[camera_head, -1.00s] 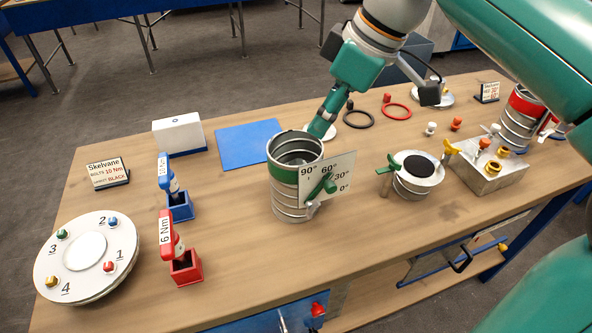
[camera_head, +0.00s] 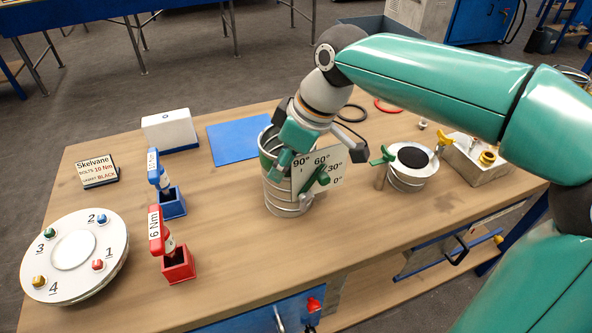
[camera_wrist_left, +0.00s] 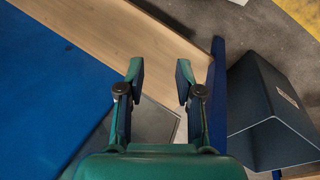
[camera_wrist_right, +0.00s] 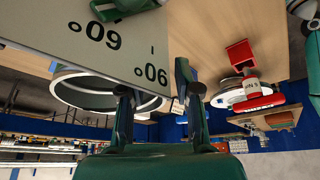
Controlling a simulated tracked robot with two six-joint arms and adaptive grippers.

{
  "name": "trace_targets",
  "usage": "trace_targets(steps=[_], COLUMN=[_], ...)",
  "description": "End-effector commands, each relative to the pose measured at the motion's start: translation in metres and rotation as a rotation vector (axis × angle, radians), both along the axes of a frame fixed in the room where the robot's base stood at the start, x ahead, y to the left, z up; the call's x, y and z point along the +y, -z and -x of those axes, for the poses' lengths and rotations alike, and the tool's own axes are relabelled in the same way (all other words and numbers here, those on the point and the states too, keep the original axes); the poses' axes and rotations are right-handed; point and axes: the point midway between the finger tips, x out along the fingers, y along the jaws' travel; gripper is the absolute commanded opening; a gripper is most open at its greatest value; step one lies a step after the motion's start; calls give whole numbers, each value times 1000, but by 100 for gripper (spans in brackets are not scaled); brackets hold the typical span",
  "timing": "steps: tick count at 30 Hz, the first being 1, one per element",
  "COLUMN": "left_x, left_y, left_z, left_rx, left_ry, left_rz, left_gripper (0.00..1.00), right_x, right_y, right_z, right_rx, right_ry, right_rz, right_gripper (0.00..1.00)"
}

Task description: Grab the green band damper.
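The green band damper (camera_head: 288,203) is a silver ribbed cylinder standing upright on the table, with a green band near its top, a white angle plate (camera_head: 334,165) and a green lever (camera_head: 317,181). My right gripper (camera_head: 281,165) is at its upper part and hides much of the rim. In the right wrist view, its fingers (camera_wrist_right: 153,92) are apart, with the plate (camera_wrist_right: 95,40) and the damper's round rim (camera_wrist_right: 62,98) close by. Contact cannot be told. My left gripper (camera_wrist_left: 159,80) is open and empty; it shows only in the left wrist view.
A blue mat (camera_head: 236,141) and a white box (camera_head: 169,129) lie behind the damper. Red (camera_head: 178,266) and blue (camera_head: 172,204) tool holders and a numbered disc (camera_head: 75,258) are to the left. A silver pot with a black top (camera_head: 411,160) stands to the right.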

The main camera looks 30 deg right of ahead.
Motion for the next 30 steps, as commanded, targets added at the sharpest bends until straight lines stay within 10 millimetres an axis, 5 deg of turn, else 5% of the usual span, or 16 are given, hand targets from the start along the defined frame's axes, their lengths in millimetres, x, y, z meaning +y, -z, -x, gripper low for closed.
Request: trace_targets(steps=[11,17,30], left_x=[0,0,0], left_y=[1,1,1], left_z=[0,0,0], left_rx=[0,0,0], left_ry=[0,0,0], left_rz=[0,0,0], left_gripper=[35,35,35], right_x=[3,3,3], right_y=[12,12,10], right_z=[-4,-4,-5], right_rx=[0,0,-5], right_ry=[0,0,-1], right_rz=[0,0,0], right_gripper=[31,0,0])
